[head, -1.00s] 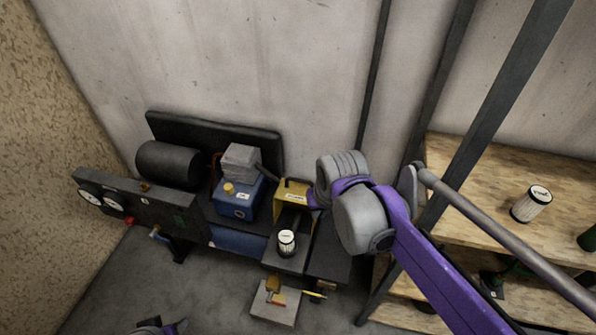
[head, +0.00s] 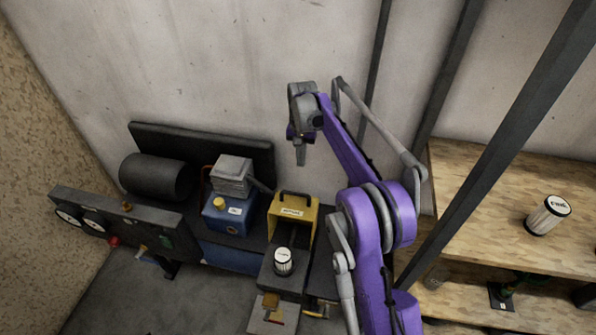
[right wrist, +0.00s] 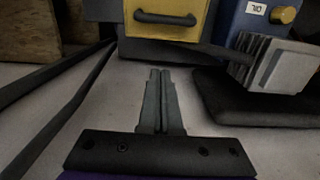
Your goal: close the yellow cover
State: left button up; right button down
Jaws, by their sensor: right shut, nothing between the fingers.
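My left gripper is not in view.
Left of the cover is a blue box (head: 228,213) with a yellow cap and grey fins. A black cylinder (head: 155,177) and gauge panel (head: 120,226) lie farther left. A wooden shelf (head: 480,205) with another filter (head: 548,216) and dark posts stand at right.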

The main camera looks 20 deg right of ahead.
send_over(298, 198)
jog(key=w+d, duration=0.3)
notch_tip(298, 198, down, 9)
jog(key=shift+s+a+r, duration=0.25)
jog(key=shift+s+a, duration=0.2)
jog(key=shift+a, duration=0.1)
jog(key=shift+s+a+r, duration=0.25)
jog(key=shift+s+a, duration=0.2)
jog(key=shift+a, duration=0.1)
jog(key=shift+s+a+r, duration=0.15)
jog(key=shift+s+a, duration=0.15)
jog(key=shift+s, duration=0.1)
jog(key=shift+s+r, duration=0.1)
